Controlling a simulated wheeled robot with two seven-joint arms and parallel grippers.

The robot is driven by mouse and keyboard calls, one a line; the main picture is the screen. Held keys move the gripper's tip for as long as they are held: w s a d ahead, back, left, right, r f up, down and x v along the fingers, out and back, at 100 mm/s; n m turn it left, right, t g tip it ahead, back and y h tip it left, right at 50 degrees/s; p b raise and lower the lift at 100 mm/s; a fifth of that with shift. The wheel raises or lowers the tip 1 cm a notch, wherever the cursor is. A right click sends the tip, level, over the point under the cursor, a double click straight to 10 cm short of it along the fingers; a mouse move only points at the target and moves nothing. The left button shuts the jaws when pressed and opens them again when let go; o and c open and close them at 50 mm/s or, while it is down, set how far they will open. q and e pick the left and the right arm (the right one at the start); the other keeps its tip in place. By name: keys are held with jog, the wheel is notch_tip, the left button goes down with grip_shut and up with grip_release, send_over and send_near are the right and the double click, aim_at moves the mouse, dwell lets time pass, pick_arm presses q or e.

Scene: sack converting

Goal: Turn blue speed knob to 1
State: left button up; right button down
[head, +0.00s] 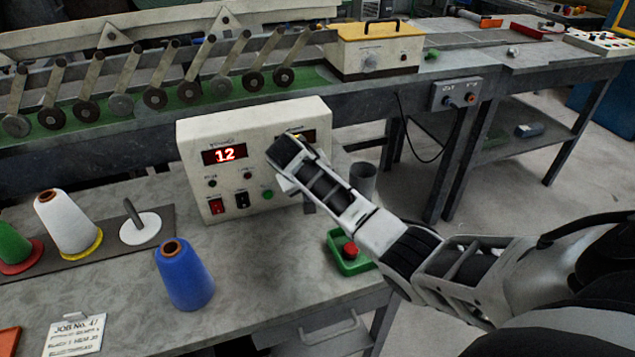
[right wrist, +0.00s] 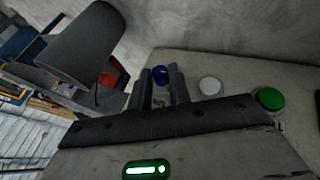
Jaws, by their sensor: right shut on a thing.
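The blue speed knob (right wrist: 160,76) shows in the right wrist view between the two fingertips of my right gripper (right wrist: 160,71), which is shut on it. In the head view my right gripper (head: 287,168) is at the right part of the cream control box (head: 247,204) and hides the knob. A red display (head: 225,155) on the left of the box reads about 12; any decimal point is too small to be sure. A second lit display (head: 302,135) is mostly covered by my gripper. The knob's pointer cannot be read. My left gripper is not in view.
A white button (right wrist: 209,86) and a green button (right wrist: 270,99) sit beside the knob. Blue (head: 184,275) and white (head: 67,222) thread cones stand at left.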

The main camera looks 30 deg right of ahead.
jog(key=h, duration=0.1)
jog(key=h+b, duration=0.1)
jog(key=h, duration=0.1)
jog(key=shift+w+a+f+n, duration=0.1)
jog(key=shift+a+f+n, duration=0.25)
jog(key=shift+a+n, duration=0.05)
jog(key=h+b, duration=0.2)
jog(key=shift+a+f+n+g+h+b, duration=0.1)
jog(key=shift+f+n+g+h+b, duration=0.15)
jog(key=shift+n+g+h+b, duration=0.05)
jog(key=shift+f+n+h+b, duration=0.1)
jog(key=shift+n+h+b, duration=0.2)
jog(key=shift+h+b, duration=0.65)
pick_arm(q)
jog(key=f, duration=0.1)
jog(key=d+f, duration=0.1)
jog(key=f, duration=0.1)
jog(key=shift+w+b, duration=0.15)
jog(key=shift+b, duration=0.2)
pick_arm(e)
jog(key=shift+a+h, duration=0.1)
jog(key=shift+h, duration=0.15)
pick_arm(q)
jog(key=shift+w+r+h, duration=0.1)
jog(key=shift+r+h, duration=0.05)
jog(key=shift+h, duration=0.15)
pick_arm(e)
jog(key=c, duration=1.3)
grip_release()
